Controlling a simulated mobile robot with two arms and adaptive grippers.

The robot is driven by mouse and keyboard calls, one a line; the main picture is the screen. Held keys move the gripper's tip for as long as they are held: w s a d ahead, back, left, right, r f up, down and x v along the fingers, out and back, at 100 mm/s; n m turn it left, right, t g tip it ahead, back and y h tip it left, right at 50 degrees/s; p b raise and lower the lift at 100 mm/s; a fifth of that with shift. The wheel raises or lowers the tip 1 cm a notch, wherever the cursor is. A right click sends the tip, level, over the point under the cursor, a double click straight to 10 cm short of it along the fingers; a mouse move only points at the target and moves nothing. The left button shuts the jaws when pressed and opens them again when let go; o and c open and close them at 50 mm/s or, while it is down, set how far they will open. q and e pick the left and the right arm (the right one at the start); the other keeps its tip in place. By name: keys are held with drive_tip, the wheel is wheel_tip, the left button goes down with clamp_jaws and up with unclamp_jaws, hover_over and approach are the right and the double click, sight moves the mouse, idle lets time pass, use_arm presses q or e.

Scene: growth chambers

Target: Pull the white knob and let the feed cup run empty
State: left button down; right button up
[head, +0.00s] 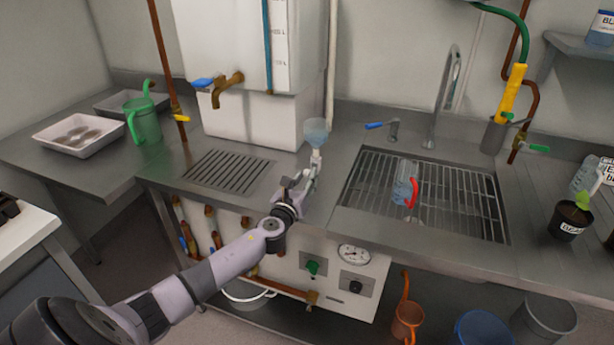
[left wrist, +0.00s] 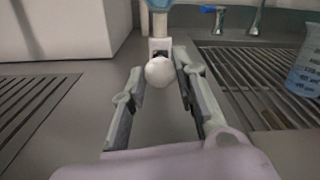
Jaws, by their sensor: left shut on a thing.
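The feed cup (head: 316,131) is a small pale blue funnel-shaped cup at the counter between the drain grate and the sink; its underside shows at the top of the left wrist view (left wrist: 160,4). The white knob (left wrist: 160,71) is a round ball on a white fitting below the cup. My left gripper (head: 306,172) reaches the knob from the front, and in the left wrist view its fingers (left wrist: 162,78) stand on both sides of the knob, shut on it. The cup's contents cannot be made out. My right gripper is not in view.
A wire-racked sink (head: 460,215) with a clear red-handled jug (head: 403,184) lies to the right. A slotted drain grate (head: 228,171) and white tank (head: 225,40) stand to the left. A green jug (head: 143,120) is farther left. Counter around the cup is clear.

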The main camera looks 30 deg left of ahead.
use_arm(q)
drive_tip(key=c, duration=1.2)
unclamp_jaws()
drive_tip(key=shift+c, duration=0.2)
drive_tip(key=shift+s, duration=0.1)
drive_tip(key=v, duration=1.1)
drive_tip(key=shift+s, duration=0.4)
drive_tip(key=shift+d+f, duration=0.1)
